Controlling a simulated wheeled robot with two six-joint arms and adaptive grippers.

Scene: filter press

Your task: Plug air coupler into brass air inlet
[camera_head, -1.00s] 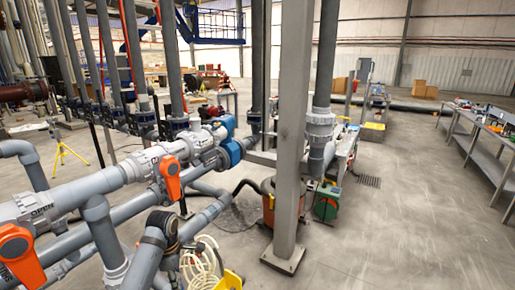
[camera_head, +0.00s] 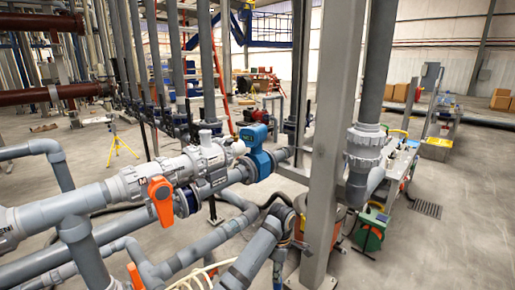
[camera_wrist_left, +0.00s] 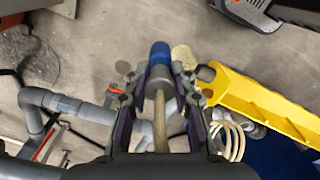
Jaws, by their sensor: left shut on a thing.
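In the left wrist view, my left gripper (camera_wrist_left: 160,88) is shut around the air coupler (camera_wrist_left: 159,56). The coupler has a blue front end and a grey collar. A beige hose (camera_wrist_left: 161,125) runs back from it between the fingers. The blue end points away from the wrist and touches nothing that I can make out. A tan round shape (camera_wrist_left: 184,56) lies just right of it; I cannot tell what it is. I cannot identify the brass air inlet in either view. In the head view my left arm shows at the bottom, its fingers unseen. My right gripper is out of view.
A yellow trough-like part (camera_wrist_left: 262,105) lies right in the wrist view, near coiled cream hose (camera_wrist_left: 229,138). Grey pipes with an orange valve handle (camera_head: 161,200) fill the head view's left. A grey post (camera_head: 328,150) stands centre right.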

